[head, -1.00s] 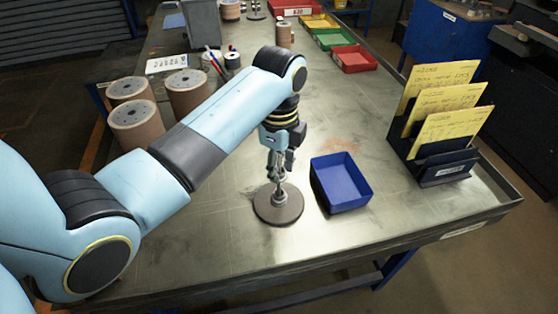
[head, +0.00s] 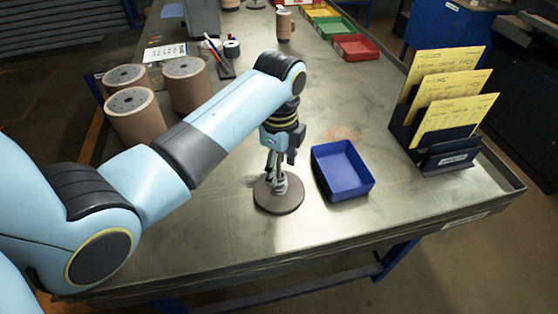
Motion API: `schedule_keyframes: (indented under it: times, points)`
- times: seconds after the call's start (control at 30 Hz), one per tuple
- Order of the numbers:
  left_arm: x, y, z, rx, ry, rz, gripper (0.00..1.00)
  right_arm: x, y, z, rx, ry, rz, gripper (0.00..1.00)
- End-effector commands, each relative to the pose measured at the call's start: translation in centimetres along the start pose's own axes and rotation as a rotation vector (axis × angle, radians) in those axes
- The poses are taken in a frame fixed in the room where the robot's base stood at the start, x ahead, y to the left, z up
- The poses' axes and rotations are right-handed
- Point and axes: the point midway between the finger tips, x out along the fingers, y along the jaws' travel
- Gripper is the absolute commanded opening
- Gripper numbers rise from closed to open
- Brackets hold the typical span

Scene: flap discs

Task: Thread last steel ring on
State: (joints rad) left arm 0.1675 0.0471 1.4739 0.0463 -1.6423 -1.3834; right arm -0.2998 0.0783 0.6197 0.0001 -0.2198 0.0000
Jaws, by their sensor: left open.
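A stand with a round dark base (head: 284,204) is on the metal bench, near its front edge. My left gripper (head: 275,176) points straight down over the stand, its fingers around or just in front of the post. The gripper is open. Small bright metal shows low at the post between the fingers, but I cannot tell how many steel rings it is or whether one sits between the fingertips. The fingers hide most of the post. My right gripper is not in view.
An empty-looking blue bin (head: 345,180) stands close to the right of the stand. A black rack (head: 440,158) with yellow cards is at the right edge. Brown cylinders (head: 134,118) stand at the left, behind my arm. The bench front is clear.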

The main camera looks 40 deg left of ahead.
Motion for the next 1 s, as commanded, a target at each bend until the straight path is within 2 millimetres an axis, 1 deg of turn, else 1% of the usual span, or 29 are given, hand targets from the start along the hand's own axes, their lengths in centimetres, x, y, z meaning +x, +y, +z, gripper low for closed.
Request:
schedule_keyframes:
  times: [0.03,0.17,0.27,0.5,0.63,0.8,1.0]
  points:
    - [-0.1,0.0,0.0,0.000,0.000,0.000,0.55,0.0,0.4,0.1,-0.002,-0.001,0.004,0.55]
    - [-1.2,-0.1,0.0,0.000,0.001,-0.003,0.55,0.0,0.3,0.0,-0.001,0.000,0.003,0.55]
    - [-3.0,-0.1,0.0,0.000,0.001,-0.004,0.55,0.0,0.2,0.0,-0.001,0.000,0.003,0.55]
    - [-8.5,-0.2,0.0,0.000,0.000,-0.005,0.55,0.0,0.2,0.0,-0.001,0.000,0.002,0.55]
    - [-10.6,-0.1,0.0,0.000,0.000,-0.002,0.55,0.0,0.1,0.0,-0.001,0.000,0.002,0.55]
    - [-11.9,-0.1,0.0,0.000,0.000,-0.001,0.55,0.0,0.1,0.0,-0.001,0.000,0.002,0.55]
    - [-12.0,0.0,0.0,0.000,0.000,0.000,0.55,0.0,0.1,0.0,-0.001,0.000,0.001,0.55]
